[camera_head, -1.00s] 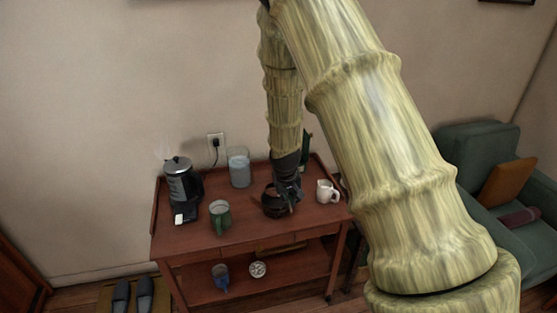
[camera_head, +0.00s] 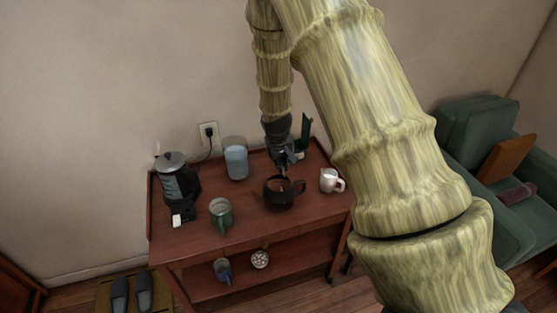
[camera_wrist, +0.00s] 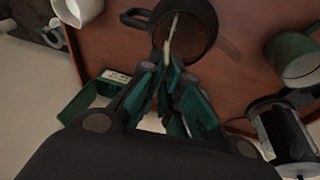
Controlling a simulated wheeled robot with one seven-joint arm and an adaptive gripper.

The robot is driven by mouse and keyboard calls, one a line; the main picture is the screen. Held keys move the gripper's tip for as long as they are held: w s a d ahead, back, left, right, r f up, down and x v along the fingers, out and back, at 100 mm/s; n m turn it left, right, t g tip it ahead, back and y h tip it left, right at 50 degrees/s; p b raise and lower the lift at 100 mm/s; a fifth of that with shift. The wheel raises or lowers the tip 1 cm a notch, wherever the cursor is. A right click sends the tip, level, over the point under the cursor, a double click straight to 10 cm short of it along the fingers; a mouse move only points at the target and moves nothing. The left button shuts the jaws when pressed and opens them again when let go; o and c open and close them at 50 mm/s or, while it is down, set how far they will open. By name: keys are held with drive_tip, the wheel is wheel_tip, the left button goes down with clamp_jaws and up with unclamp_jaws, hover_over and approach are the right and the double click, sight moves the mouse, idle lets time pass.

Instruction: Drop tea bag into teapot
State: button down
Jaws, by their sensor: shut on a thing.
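The dark teapot (camera_head: 278,203) stands on the wooden cart, its open top facing up. It also shows in the wrist view (camera_wrist: 207,45), dark inside. My gripper (camera_head: 283,168) is just behind and above the pot. In the wrist view my gripper (camera_wrist: 172,62) has its fingertips at the pot's near rim. A thin pale strip (camera_wrist: 168,40), apparently part of the tea bag, runs from between the fingertips over the opening. The jaws are shut on it. The rest of the bag is hidden or too small to make out.
A green open box (camera_wrist: 88,100) stands behind the gripper. A white jug (camera_head: 329,180) is right of the pot, a green mug (camera_head: 220,214) left, a glass jar (camera_head: 236,160) behind. A kettle (camera_head: 172,178) is at the far left. The cart's front middle is clear.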

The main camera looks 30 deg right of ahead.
drive_tip(key=shift+s+d+f+b, duration=0.15)
drive_tip(key=shift+s+f+b, duration=0.1)
drive_tip(key=shift+f+b, duration=0.4)
drive_tip(key=shift+a+b+x, duration=0.25)
drive_tip(key=shift+b+x, duration=0.3)
drive_tip(key=shift+x, duration=0.6)
drive_tip(key=shift+s+f+b, duration=0.15)
drive_tip(key=shift+f+b, duration=0.55)
drive_tip(key=shift+f, duration=0.3)
drive_tip(key=c, duration=1.5)
unclamp_jaws()
drive_tip(key=shift+c, duration=0.2)
drive_tip(key=v, duration=1.2)
